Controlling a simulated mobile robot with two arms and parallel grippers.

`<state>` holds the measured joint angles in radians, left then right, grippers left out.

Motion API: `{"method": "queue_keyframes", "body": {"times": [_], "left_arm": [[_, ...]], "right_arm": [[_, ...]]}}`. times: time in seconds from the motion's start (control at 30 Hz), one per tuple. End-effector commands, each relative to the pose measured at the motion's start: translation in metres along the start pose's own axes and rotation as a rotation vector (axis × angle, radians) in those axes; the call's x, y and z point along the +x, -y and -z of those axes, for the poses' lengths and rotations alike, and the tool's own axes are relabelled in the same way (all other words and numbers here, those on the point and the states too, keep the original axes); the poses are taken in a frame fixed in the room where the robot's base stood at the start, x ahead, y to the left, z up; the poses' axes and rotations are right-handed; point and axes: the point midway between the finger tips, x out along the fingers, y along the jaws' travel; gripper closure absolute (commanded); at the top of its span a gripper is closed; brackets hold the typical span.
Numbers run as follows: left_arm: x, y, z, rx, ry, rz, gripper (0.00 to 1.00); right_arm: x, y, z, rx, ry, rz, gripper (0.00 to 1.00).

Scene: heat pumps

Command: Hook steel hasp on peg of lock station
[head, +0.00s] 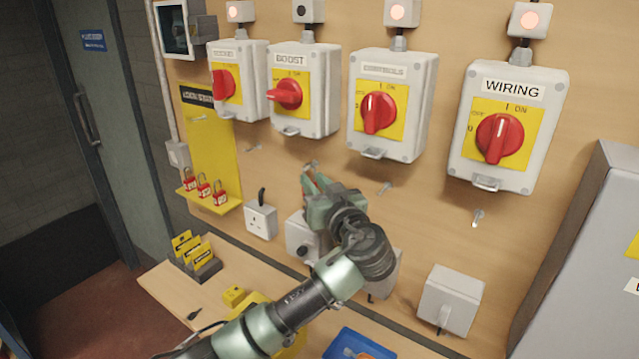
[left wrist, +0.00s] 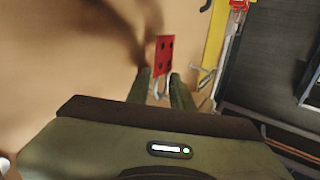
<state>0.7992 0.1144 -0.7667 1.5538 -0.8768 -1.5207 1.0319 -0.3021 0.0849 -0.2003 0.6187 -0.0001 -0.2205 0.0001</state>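The lock station is a yellow board (head: 212,145) on the wall at the left, with a small peg (head: 200,117) near its top and a ledge of red padlocks. My left gripper (head: 314,180) is right of the board, below the BOOST switch, close to the wall. In the left wrist view the hasp (left wrist: 164,55), a red plate with dark holes and a steel loop, sits between the finger ends. The fingers (left wrist: 162,88) appear closed on it, with little gap at its sides. In the head view only a red sliver of it shows. My right gripper is out of view.
Red-knobbed switch boxes, among them BOOST (head: 304,90) and WIRING (head: 508,125), line the wall. Metal pegs (head: 384,188) stick out below them. A grey cabinet (head: 590,240) is at right.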

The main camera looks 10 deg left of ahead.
Motion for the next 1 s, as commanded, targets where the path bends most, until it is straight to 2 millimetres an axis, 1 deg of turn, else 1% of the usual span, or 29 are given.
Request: {"method": "queue_keyframes", "body": {"times": [0.23, 0.27, 0.3, 0.33, 0.6, 1.0], "left_arm": [[0.001, 0.0, -0.001, 0.0, 0.001, 0.0, 0.78], [0.001, 0.0, -0.001, 0.0, 0.001, 0.0, 0.86], [0.001, 0.0, -0.001, 0.0, 0.001, 0.0, 0.97], [0.001, 0.0, -0.001, 0.0, 0.001, 0.0, 1.0], [0.001, 0.0, 0.0, 0.0, 0.001, 0.0, 1.0], [0.001, 0.001, 0.012, -0.001, 0.001, 0.0, 1.0]], "right_arm": [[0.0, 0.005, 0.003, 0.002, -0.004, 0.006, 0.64], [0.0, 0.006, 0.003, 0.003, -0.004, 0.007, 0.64], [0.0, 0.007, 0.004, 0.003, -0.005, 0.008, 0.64], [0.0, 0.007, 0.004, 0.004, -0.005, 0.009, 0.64], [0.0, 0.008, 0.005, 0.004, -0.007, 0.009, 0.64], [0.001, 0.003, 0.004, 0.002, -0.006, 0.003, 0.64]]}}
